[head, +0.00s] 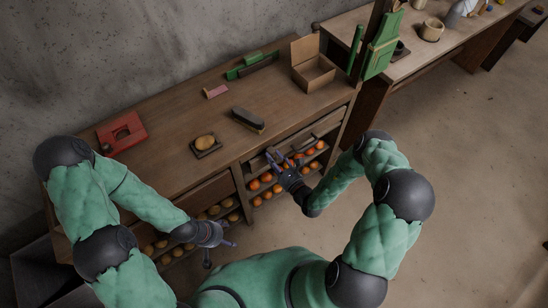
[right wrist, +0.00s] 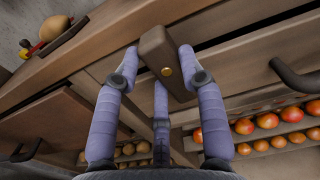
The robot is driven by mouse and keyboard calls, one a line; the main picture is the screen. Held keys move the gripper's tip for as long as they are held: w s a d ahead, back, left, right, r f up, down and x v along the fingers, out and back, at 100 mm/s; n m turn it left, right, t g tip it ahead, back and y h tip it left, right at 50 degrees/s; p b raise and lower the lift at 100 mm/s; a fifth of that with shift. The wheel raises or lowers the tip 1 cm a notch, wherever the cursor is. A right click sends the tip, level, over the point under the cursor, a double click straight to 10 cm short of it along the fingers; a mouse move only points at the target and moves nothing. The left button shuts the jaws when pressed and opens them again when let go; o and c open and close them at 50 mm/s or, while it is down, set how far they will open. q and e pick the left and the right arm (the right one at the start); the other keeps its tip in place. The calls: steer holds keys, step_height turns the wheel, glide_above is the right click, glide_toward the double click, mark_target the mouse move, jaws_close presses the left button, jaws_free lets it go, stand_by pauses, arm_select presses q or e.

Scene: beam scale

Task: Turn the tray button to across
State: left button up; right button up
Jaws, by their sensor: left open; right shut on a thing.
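The tray button, a brown wooden block with a brass screw (right wrist: 158,52), sits on the cabinet front in the right wrist view. Its long side runs roughly square to the horizontal edges of the front. My right gripper (right wrist: 164,72) has its fingers on both sides of the button and is shut on it. In the head view my right gripper (head: 284,160) is at the cabinet front below the top edge, and I cannot make out the button there. My left gripper (head: 228,241) is open and empty, in front of the cabinet's left part.
Dark handles (right wrist: 298,78) stick out from the front. Oranges (right wrist: 266,121) lie on shelves below.

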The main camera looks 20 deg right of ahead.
steer(key=shift+m, duration=0.6)
steer(key=shift+s, duration=0.1)
steer(key=o, duration=1.2)
steer(key=shift+c, duration=0.2)
steer(key=v, duration=1.2)
steer(key=shift+a, duration=0.1)
